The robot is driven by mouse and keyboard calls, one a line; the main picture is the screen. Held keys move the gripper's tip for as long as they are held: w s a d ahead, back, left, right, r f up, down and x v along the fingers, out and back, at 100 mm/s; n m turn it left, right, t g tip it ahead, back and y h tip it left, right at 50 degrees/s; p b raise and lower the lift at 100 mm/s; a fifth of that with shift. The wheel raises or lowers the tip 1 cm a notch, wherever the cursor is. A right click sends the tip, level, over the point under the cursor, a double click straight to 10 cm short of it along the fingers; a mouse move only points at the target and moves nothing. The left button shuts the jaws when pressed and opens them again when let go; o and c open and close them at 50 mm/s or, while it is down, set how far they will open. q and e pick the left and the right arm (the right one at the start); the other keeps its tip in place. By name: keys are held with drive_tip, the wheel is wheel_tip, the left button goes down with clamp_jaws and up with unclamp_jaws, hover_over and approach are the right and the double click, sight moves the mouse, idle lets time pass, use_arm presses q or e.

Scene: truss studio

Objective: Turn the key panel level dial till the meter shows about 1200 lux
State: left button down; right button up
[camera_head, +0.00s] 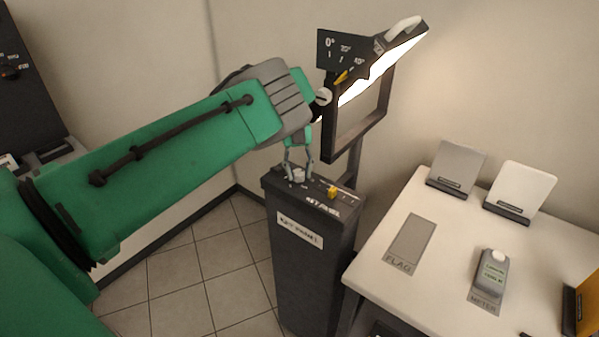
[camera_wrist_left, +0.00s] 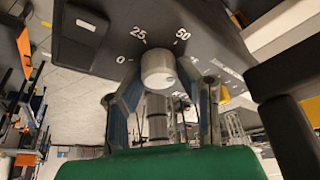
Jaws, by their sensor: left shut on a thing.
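The key panel stand (camera_head: 312,270) is a dark box with a white label on its front. The level dial (camera_head: 298,175), a small pale knob, sits on its top face. My left gripper (camera_head: 298,177) reaches down from above and is shut on the dial. In the left wrist view the silvery dial (camera_wrist_left: 158,70) sits between the fingertips, with 0, 25 and 50 printed around it. The lit light panel (camera_head: 382,68) is tilted on a dark frame. My right gripper is not in view.
A yellow knob (camera_head: 333,192) sits beside the dial on the stand top. The white table (camera_head: 448,240) holds a grey card (camera_head: 457,168), a white card (camera_head: 521,190), and a grey rectangle marked FLAG (camera_head: 410,240). An orange and black object (camera_head: 582,305) stands at the right edge.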

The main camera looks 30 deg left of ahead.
use_arm(q)
drive_tip(key=shift+w+r, duration=0.1)
drive_tip(key=shift+w, duration=0.05)
drive_tip(key=c, duration=1.4)
unclamp_jaws()
drive_tip(key=shift+o, duration=1.1)
drive_tip(key=shift+w+a+f, duration=0.1)
drive_tip(key=shift+w+f, duration=0.05)
drive_tip(key=shift+f, duration=0.05)
drive_tip(key=shift+s+r, duration=0.1)
drive_tip(key=shift+s, duration=0.1)
